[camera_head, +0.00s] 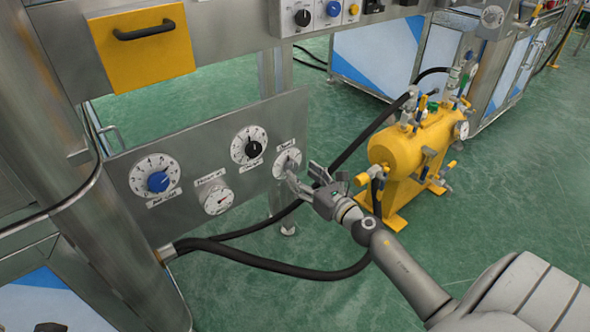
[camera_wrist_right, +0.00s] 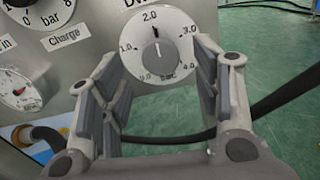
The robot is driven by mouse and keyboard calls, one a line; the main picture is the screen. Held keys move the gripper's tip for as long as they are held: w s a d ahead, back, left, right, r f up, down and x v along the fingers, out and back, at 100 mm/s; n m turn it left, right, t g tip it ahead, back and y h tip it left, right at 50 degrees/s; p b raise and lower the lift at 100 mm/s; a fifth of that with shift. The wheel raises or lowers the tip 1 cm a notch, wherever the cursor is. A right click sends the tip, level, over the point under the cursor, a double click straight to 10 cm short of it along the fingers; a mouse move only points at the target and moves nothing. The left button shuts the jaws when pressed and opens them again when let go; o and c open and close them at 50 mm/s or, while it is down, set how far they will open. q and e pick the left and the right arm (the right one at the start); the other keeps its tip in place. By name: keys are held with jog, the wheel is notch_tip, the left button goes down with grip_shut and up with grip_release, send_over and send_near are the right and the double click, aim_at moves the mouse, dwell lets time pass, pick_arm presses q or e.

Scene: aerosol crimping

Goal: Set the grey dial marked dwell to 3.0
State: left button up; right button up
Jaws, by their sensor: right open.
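The grey dwell dial (camera_head: 287,162) is at the right end of the metal panel, partly hidden by my right gripper in the head view. In the right wrist view, the grey knob (camera_wrist_right: 157,54) sits on a white round scale marked in sec. Its dark pointer is up, at about 2.0; the 3.0 mark is to the upper right. My right gripper (camera_head: 303,177) is open in front of the dial. In the right wrist view its fingers (camera_wrist_right: 160,68) stand either side of the knob, with gaps to it. My left gripper is not in view.
The panel (camera_head: 118,172) also has a blue-knob dial (camera_head: 157,182), a black-knob dial (camera_head: 249,147) and a gauge (camera_head: 217,198). A black hose (camera_head: 270,266) hangs below. A yellow tank (camera_head: 425,138) stands to the right. A yellow box (camera_head: 145,60) is above.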

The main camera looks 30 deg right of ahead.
aim_at(293, 168)
jog(key=shift+w+a, duration=0.15)
jog(key=shift+w, duration=1.8)
jog(key=c, duration=1)
jog(key=shift+c, duration=0.2)
